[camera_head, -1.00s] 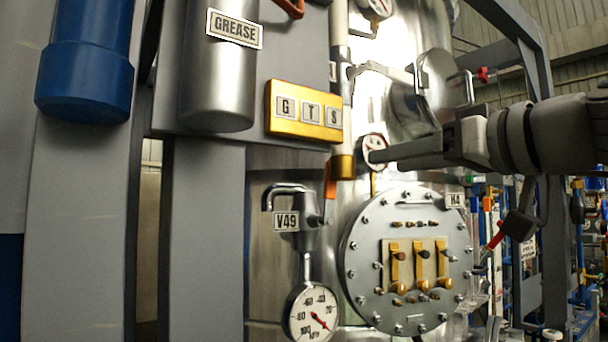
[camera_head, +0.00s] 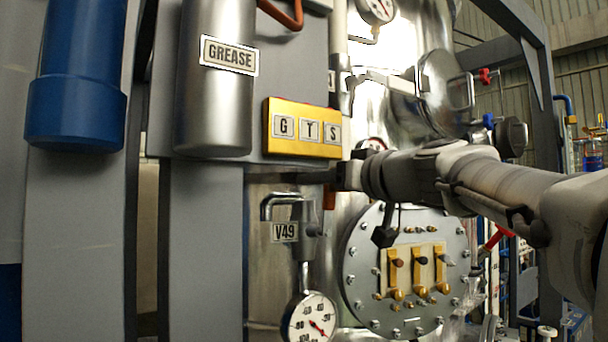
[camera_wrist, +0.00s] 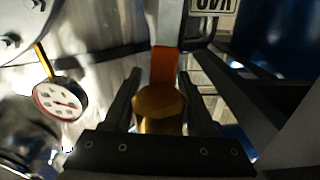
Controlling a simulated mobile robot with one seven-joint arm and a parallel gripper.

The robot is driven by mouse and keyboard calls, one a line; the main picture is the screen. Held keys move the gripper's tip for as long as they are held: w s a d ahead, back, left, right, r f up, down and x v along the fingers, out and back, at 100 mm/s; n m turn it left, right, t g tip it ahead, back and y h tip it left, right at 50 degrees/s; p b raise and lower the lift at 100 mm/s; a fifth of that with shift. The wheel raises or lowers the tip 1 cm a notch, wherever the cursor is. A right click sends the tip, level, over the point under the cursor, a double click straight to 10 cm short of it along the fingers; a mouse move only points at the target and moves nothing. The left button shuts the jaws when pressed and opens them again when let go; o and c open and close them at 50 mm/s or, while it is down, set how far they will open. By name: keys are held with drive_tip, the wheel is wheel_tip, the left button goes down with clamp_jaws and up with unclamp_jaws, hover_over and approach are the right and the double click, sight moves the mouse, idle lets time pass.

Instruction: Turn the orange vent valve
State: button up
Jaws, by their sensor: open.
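The orange vent valve handle (camera_wrist: 163,66) is a flat orange lever in the wrist view, beyond a brass hexagonal fitting (camera_wrist: 159,103). My gripper (camera_wrist: 160,76) is open, with one dark finger on each side of the fitting and the tips flanking the near part of the orange lever. Contact cannot be told. In the head view my gripper (camera_head: 345,177) is in front of the pipe's lower end and hides the brass fitting. Only a small piece of the orange handle (camera_head: 330,197) shows below it.
The V49 valve body and label (camera_head: 285,231) are just left of my gripper, above a pressure gauge (camera_head: 312,319). A yellow G-T-S panel (camera_head: 304,129) is above left. A bolted round flange (camera_head: 366,257) with brass levers is below right. Another gauge (camera_wrist: 60,101) shows in the wrist view.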

drive_tip(key=shift+w+a, duration=0.3)
drive_tip(key=shift+w, duration=0.05)
clamp_jaws()
idle(1.3)
